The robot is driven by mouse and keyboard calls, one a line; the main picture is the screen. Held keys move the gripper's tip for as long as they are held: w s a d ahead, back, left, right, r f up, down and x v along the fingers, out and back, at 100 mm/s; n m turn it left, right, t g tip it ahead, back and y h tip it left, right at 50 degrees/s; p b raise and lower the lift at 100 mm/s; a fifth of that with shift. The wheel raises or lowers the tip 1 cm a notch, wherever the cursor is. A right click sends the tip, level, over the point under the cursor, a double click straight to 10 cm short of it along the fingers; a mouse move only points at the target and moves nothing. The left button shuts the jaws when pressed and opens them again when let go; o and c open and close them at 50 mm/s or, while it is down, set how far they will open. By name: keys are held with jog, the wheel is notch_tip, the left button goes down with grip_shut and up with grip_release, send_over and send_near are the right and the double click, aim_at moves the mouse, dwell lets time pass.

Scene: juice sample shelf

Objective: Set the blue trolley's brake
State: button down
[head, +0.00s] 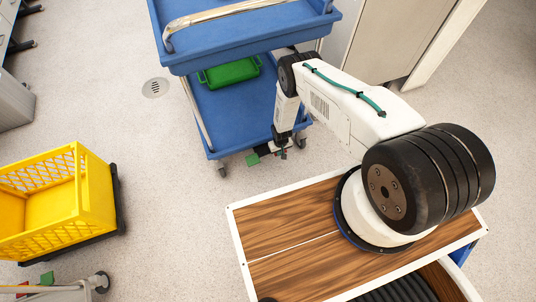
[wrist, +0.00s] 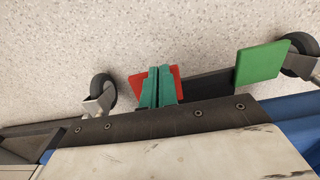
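The blue trolley (head: 225,120) stands beyond my base in the head view, with two shelves and small castors. Along its near lower edge is a dark bar with a green pedal (wrist: 262,63) and a red pedal (wrist: 136,84). The green pedal also shows in the head view (head: 253,159), left of my gripper. My gripper (wrist: 157,72) has teal fingers side by side, with no clear gap between them. They overlap the red pedal and cover its middle; whether they touch it I cannot tell. No grasped object shows between them.
A castor (wrist: 101,95) is left of the red pedal and another (wrist: 300,58) is beside the green one. A green tray (head: 232,72) lies on the lower shelf. A yellow crate (head: 95,195) on a dark base stands at left. Floor between crate and trolley is clear.

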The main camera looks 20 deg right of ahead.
jog(key=shift+f, duration=0.25)
notch_tip(320, 180, up, 7)
dwell(1.0)
dwell(0.4)
